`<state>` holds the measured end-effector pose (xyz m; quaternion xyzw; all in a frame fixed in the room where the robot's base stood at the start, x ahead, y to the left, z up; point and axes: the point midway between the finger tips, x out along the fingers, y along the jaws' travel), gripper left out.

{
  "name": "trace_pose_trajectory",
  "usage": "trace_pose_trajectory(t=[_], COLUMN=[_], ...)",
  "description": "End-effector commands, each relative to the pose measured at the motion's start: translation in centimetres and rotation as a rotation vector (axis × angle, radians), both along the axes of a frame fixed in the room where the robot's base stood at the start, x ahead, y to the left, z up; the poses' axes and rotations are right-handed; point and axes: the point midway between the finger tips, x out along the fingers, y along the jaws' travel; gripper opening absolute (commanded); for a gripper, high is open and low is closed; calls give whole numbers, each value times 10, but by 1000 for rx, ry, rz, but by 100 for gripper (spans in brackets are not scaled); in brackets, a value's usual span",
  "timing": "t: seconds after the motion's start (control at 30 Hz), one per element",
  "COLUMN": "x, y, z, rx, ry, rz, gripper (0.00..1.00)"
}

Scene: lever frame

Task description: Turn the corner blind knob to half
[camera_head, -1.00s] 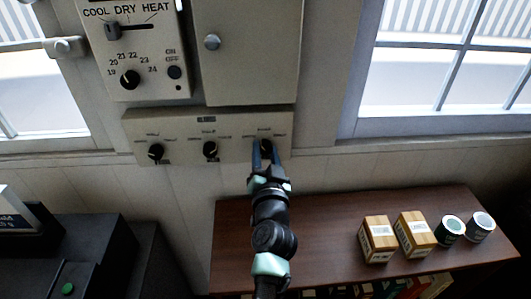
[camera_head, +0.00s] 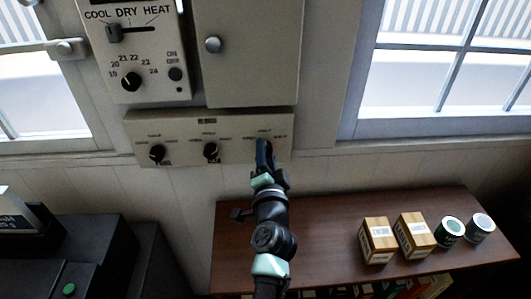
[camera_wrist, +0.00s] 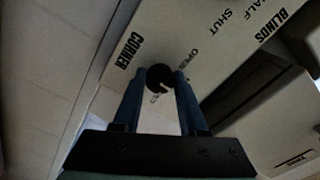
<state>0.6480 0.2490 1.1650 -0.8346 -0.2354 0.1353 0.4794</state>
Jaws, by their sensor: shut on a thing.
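The corner blind knob (camera_wrist: 160,76) is a small round black knob with a pale mark on its rim. It sits on the beige blinds panel (camera_head: 185,128), beside the word CORNER in the wrist view. My gripper (camera_wrist: 164,80) is shut on this knob, with one blue finger on each side. In the head view my gripper (camera_head: 263,147) reaches up to the panel's right end and mostly hides the knob. OPEN, SHUT and HALF are printed on the panel in the wrist view. Which word the knob points to I cannot tell.
Two more black knobs, the left one (camera_head: 157,153) and the middle one (camera_head: 211,150), are on the same panel. Above are a thermostat panel (camera_head: 150,65) and a closed cabinet (camera_head: 250,60). A brown shelf (camera_head: 330,215) below holds boxes (camera_head: 378,240) and tins (camera_head: 450,231).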

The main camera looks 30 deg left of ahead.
Motion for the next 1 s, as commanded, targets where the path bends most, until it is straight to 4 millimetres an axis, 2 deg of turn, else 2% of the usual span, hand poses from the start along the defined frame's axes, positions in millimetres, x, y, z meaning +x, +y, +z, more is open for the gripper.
trace_pose_trajectory(t=[0.4,0.43,0.57,0.87,1.0], x=[0,0,0,0,-7], y=[0,0,0,0,-4], z=[-1,-1,-1,0,-1], rx=[4,4,4,4,4], ry=[4,4,4,3,3], rz=[0,0,0,0,0], gripper=[0,47,71,72,72])
